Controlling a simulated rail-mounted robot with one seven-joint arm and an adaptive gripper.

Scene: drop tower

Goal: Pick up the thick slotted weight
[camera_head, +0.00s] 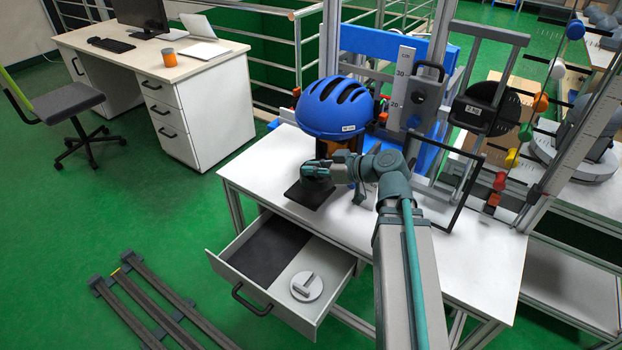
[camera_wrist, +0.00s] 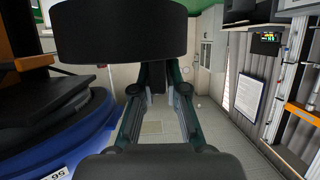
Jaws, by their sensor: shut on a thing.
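In the wrist view, which looks upside down, a thick dark disc (camera_wrist: 120,32) fills the top centre; it appears to be the thick slotted weight. My gripper (camera_wrist: 158,74) has its fingertips close together on a narrow dark part at the disc's edge, and the disc hides their ends. In the head view my gripper (camera_head: 314,170) is above the white table, in front of the blue helmet (camera_head: 337,108). The held weight is hard to make out there. A grey disc with a bar handle (camera_head: 306,286) lies in the open drawer.
A flat black pad (camera_head: 308,194) lies on the table (camera_head: 478,262) under my gripper. The helmet is close beside my gripper and also shows in the wrist view (camera_wrist: 62,140). The open drawer (camera_head: 318,322) juts from the front. The tower frame stands behind; the right tabletop is clear.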

